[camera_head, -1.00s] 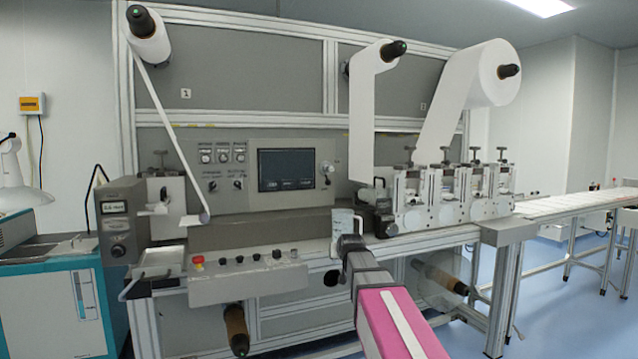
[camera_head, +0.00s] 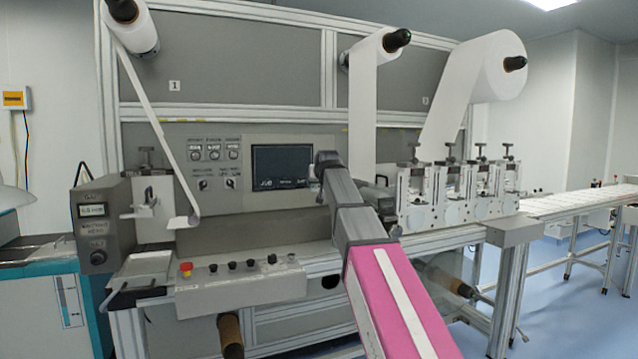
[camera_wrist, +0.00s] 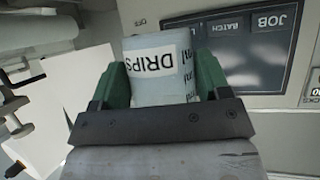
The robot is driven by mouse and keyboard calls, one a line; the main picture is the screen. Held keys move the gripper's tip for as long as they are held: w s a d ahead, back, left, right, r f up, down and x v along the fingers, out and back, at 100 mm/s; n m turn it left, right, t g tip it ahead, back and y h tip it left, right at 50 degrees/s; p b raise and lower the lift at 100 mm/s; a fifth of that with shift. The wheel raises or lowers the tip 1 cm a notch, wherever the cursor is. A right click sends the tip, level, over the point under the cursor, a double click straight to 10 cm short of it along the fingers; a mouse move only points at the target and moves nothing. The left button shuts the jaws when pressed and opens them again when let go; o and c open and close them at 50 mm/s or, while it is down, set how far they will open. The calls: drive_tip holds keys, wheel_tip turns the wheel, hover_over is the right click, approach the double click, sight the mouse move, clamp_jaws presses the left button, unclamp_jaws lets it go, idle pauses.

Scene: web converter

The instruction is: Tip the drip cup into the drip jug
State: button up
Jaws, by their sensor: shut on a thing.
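My gripper (camera_wrist: 165,78) is shut on a pale, translucent container with a white label reading DRIPS, which I take for the drip cup (camera_wrist: 150,92). Its green fingers press on both sides of the cup, and ml marks show on its wall. In the head view my gripper (camera_head: 326,160) is raised in front of the machine's panel, just right of the dark screen. What is inside the cup cannot be seen. I cannot make out the drip jug in either current view.
The machine's control panel with its screen (camera_head: 281,167) is behind my gripper. A button box (camera_head: 240,285) sits low in front. Roller stations (camera_head: 440,195) stand to the right, below hanging white webs (camera_head: 375,110). A small metal tray (camera_head: 145,268) is at the left.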

drive_tip(key=shift+f, duration=0.15)
drive_tip(key=shift+d+f+m+y, duration=0.75)
drive_tip(key=shift+f+m+y, duration=0.05)
drive_tip(key=shift+m+y, duration=0.2)
drive_tip(key=d+m+t+y, duration=0.1)
drive_tip(key=m+y, duration=0.1)
drive_tip(key=m, duration=0.1)
drive_tip(key=m+t+y, duration=0.1)
drive_tip(key=m+y, duration=0.1)
drive_tip(key=m, duration=0.1)
drive_tip(key=d+m+y, duration=0.1)
drive_tip(key=m+y, duration=0.1)
drive_tip(key=m, duration=0.2)
drive_tip(key=shift+w+d+f+t+y, duration=0.15)
drive_tip(key=shift+d+f+t+y, duration=0.15)
drive_tip(key=shift+t+y, duration=0.1)
idle(1.6)
drive_tip(key=shift+w, duration=0.15)
idle(0.7)
